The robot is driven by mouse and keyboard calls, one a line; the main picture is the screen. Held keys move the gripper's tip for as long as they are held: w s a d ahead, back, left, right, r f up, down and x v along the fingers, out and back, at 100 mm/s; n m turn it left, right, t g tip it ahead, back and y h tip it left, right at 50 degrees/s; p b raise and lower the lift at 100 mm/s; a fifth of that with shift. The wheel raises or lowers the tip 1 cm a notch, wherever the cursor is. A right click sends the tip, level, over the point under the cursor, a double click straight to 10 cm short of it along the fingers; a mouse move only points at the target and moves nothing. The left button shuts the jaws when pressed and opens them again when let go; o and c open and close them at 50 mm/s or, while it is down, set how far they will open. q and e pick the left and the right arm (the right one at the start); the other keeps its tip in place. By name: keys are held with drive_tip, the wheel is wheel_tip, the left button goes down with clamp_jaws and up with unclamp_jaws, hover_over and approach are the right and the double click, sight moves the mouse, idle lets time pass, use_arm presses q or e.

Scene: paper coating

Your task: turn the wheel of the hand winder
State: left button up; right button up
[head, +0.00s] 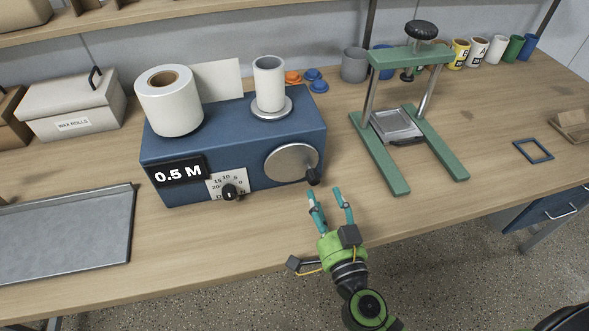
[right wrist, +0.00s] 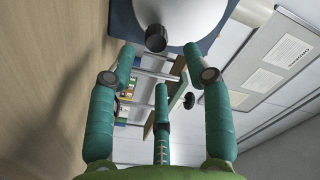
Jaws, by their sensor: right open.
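The hand winder (head: 215,150) is a blue box on the table in the head view, with a "0.5 M" display and a small dial on its front. Its round grey wheel (head: 290,161) is on the front right and carries a black knob (head: 313,176) at its lower right. My right gripper (head: 324,193) is open and empty, just in front of and below the knob, apart from it. In the right wrist view the knob (right wrist: 155,38) lies just beyond the spread teal fingers, with the wheel (right wrist: 188,12) behind it. My left gripper is not in view.
A white roll (head: 169,101) and a white cylinder (head: 269,84) stand on the winder. A green press (head: 400,110) stands to its right, and a grey tray (head: 65,235) lies at the left. The table before the winder is clear.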

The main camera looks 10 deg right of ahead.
sight(315, 183)
drive_tip(key=shift+w+f, duration=0.2)
drive_tip(key=shift+w, duration=0.1)
drive_tip(key=w, duration=0.4)
drive_tip(key=w+p, duration=0.1)
drive_tip(key=w, duration=0.1)
drive_tip(key=shift+w+a, duration=0.2)
drive_tip(key=shift+a, duration=0.05)
clamp_jaws()
